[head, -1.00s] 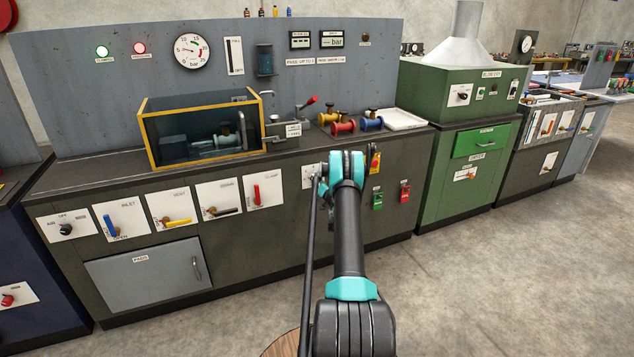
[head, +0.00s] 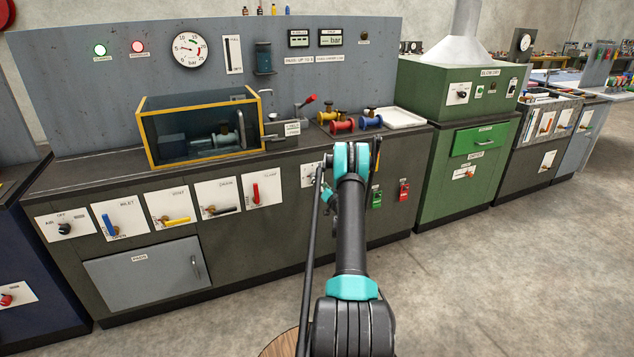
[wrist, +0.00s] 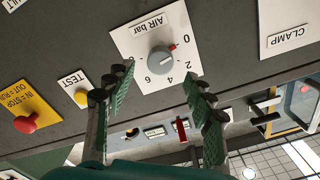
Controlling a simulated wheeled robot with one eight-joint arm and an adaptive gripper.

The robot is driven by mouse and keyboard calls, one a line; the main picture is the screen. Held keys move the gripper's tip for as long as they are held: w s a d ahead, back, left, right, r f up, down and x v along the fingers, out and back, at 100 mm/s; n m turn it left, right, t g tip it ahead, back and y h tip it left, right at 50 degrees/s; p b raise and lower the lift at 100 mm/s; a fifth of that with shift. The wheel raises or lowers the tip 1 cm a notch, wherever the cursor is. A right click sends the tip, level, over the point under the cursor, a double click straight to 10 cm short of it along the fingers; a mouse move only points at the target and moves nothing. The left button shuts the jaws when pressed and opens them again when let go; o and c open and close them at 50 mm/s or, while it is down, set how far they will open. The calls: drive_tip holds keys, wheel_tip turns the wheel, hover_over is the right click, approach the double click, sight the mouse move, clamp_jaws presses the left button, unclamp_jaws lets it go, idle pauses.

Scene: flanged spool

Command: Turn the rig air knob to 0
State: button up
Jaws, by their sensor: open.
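The rig air knob (wrist: 161,59) is a round grey dial on a white plate marked "AIR bar" (wrist: 148,30), seen upside down in the wrist view. The numbers 0, 2, 4 and 6 run around it, and a red mark sits at its upper right edge, on the side of the 0. My gripper (wrist: 161,80) is open and empty, its two green-padded fingers below and to either side of the dial. I see no finger touching it.
In the wrist view, a yellow test button (wrist: 81,97) and a red stop button (wrist: 25,124) are at left, and the clamp plate (wrist: 288,27) is at right. In the head view, the bench top holds a yellow-framed box (head: 205,128) and several spools. Open floor lies at right.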

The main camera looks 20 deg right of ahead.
drive_tip(key=s, duration=0.6)
drive_tip(key=shift+s, duration=0.2)
drive_tip(key=shift+d, duration=0.1)
drive_tip(key=s+a+r+n+g+y, duration=0.3)
drive_tip(key=a+r, duration=0.8)
drive_tip(key=a, duration=0.3)
drive_tip(key=s+a+r+n+g+y, duration=0.1)
drive_tip(key=s+a+r+n+g, duration=0.35)
drive_tip(key=s+a, duration=0.85)
drive_tip(key=s+a+r+g+h, duration=0.1)
drive_tip(key=s+a+g, duration=0.1)
drive_tip(key=s, duration=0.6)
drive_tip(key=s+a+r+g, duration=0.1)
drive_tip(key=s+a, duration=0.1)
drive_tip(key=s, duration=0.6)
drive_tip(key=s+d+f+g+h, duration=0.1)
drive_tip(key=s+f, duration=0.1)
drive_tip(key=s, duration=0.8)
drive_tip(key=s+d+f+m+g+h, duration=0.1)
drive_tip(key=s+f+g+h, duration=0.1)
drive_tip(key=s, duration=0.8)
drive_tip(key=shift+s+f+h, duration=0.25)
drive_tip(key=shift+h, duration=0.05)
